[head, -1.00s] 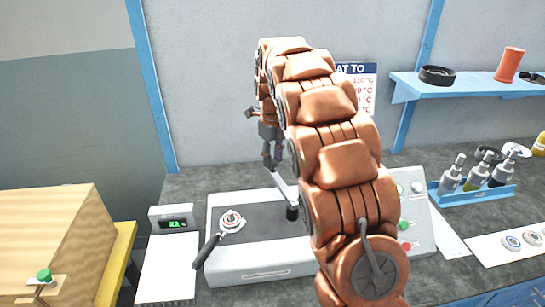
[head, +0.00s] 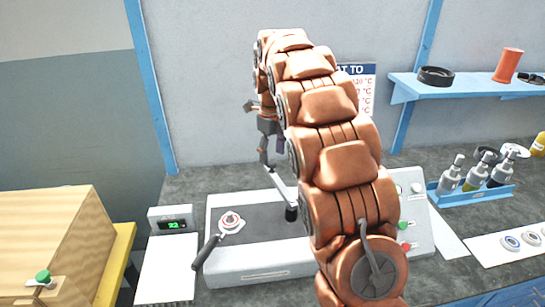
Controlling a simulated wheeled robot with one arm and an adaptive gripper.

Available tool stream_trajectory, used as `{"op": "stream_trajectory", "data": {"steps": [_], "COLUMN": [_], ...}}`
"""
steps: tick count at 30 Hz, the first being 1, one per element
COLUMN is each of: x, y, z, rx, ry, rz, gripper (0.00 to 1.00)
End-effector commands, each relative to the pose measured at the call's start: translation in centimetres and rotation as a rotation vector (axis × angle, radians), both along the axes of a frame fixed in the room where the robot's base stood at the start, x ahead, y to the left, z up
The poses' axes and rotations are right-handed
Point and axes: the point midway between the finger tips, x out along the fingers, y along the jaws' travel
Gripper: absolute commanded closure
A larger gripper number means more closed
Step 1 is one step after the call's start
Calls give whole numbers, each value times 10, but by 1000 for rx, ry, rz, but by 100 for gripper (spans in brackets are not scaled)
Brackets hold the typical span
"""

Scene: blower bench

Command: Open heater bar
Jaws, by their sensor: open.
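The heater bar looks to be the light grey bar (head: 282,187) that slants up and left from a dark post (head: 291,213) on the dark-topped white machine (head: 265,273). My arm hides the machine's right middle and may hide part of the bar. My gripper (head: 270,155) is open and points down at the bar's upper left end. One finger shows close to that end; I cannot tell whether they touch. A lever with a black grip (head: 205,253) and a round red-and-white hub (head: 231,221) sits on the machine's left.
A small green-digit display (head: 172,222) stands left of the machine. A button panel (head: 412,222) is on its right. A blue tray with several bottles (head: 477,192) lies further right. A wooden box (head: 55,240) stands at left. A blue shelf (head: 465,87) hangs at upper right.

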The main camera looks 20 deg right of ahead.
Motion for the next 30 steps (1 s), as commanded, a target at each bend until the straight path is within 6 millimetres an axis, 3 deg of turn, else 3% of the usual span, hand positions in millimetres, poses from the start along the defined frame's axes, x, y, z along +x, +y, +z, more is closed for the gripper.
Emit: {"op": "stream_trajectory", "data": {"steps": [7,13,30], "x": [1,0,0], "y": [0,0,0], "z": [33,50,54], "rx": [-1,0,0], "ry": [-6,-1,0], "rz": [0,0,0], "gripper": [40,40,40]}}
